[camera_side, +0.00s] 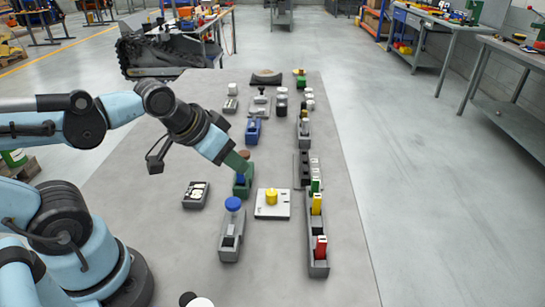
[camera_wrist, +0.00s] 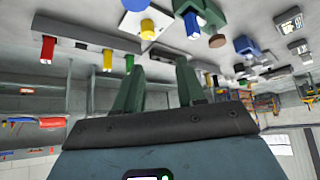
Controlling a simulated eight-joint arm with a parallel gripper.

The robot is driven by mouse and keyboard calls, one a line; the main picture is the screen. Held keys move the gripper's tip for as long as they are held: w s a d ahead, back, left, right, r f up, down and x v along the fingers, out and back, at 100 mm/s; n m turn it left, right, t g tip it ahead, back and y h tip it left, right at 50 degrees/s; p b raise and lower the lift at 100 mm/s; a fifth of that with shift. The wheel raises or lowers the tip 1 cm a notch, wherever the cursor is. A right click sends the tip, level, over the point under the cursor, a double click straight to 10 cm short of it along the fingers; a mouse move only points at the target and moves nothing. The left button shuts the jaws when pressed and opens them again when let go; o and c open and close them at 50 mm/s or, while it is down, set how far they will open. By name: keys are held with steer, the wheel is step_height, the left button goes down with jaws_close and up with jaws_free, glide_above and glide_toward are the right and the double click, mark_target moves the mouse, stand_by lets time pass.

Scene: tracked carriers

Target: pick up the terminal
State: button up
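No single thing is clearly marked as the terminal. Upright coloured blocks that could be terminals sit in a long grey rail carrier (camera_side: 311,228): a red block (camera_side: 320,247), a yellow block (camera_side: 316,203) and a small green block (camera_side: 315,185). The wrist view also shows the red block (camera_wrist: 48,48) and yellow block (camera_wrist: 107,60). My gripper (camera_side: 238,163) is low over the table, close to a green carrier (camera_side: 243,190) holding a blue block (camera_side: 240,180). In the wrist view its two green fingers (camera_wrist: 158,62) are spread with nothing between them.
A white plate with a yellow knob (camera_side: 271,196) and a grey carrier with a blue disc (camera_side: 233,204) stand near. A dark tray of white parts (camera_side: 195,194) lies left. A blue carrier (camera_side: 253,131) and small parts stand farther back. The table's right strip is clear.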

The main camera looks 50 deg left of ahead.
steer(key=shift+o, duration=0.5)
step_height(320, 180, up, 2)
steer(key=n+g, duration=0.7)
steer(key=n, duration=0.2)
glide_above(241, 180)
steer(key=f, duration=0.6)
steer(key=shift+w+a+f, duration=0.1)
steer(key=shift+a+f, duration=0.05)
steer(key=shift+a, duration=0.15)
steer(key=f, duration=0.4)
steer(key=shift+w+a, duration=0.25)
steer(key=shift+w, duration=0.1)
steer(key=shift+f, duration=0.7)
jaws_close()
